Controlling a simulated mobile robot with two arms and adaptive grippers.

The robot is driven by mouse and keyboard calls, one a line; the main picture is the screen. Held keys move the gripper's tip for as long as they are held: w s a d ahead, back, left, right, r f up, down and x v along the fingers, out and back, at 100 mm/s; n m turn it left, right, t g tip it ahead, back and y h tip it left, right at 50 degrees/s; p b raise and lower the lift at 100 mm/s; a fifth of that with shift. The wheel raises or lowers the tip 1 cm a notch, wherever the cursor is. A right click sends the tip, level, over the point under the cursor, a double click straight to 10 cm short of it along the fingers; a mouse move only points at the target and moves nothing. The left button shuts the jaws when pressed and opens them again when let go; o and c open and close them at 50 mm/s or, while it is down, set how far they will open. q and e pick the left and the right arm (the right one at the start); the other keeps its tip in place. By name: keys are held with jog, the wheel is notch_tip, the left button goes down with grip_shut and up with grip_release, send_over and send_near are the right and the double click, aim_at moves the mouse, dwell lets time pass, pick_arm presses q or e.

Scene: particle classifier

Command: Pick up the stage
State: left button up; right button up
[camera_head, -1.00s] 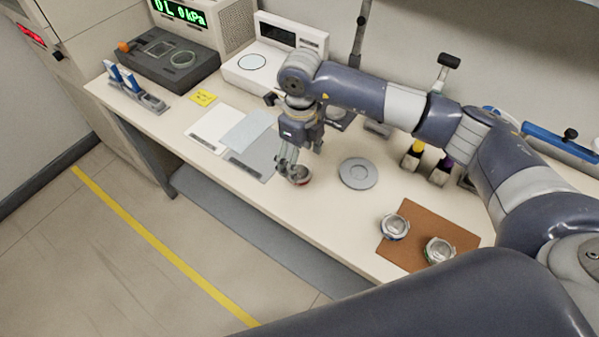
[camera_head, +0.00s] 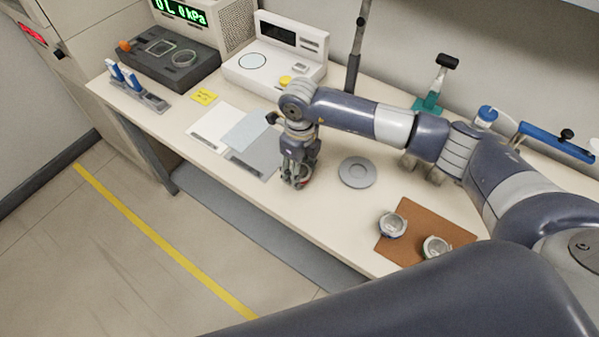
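A small round metal stage with a red band (camera_head: 304,184) sits near the front edge of the white bench, mostly hidden by my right gripper (camera_head: 295,182). The gripper points down with its fingers at the stage; whether they are closed on it cannot be told. Two similar round metal pieces, one left (camera_head: 392,224) and one right (camera_head: 435,247), rest on a brown mat (camera_head: 410,247) at the right. My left gripper is not in view.
A flat grey disc (camera_head: 357,172) lies right of the gripper. Papers (camera_head: 250,131) lie left of it. A white scale-like device (camera_head: 275,55), a dark device (camera_head: 168,57) and a blue-handled rack (camera_head: 140,92) stand farther back. A dark upright post (camera_head: 357,45) rises behind the arm.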

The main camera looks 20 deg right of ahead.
jog(key=shift+r, duration=0.1)
jog(key=shift+w+r+b, duration=0.1)
jog(key=shift+r+b, duration=0.5)
jog(key=shift+r, duration=0.65)
jog(key=s+a+b, duration=0.1)
jog(key=s+a, duration=0.1)
jog(key=s, duration=0.3)
jog(key=s+a+r+b, duration=0.1)
jog(key=s+a, duration=0.1)
jog(key=s, duration=0.3)
jog(key=s+a+r+b, duration=0.1)
jog(key=s+a, duration=0.1)
jog(key=s, duration=0.3)
jog(key=shift+r+b, duration=0.15)
jog(key=shift+b, duration=0.2)
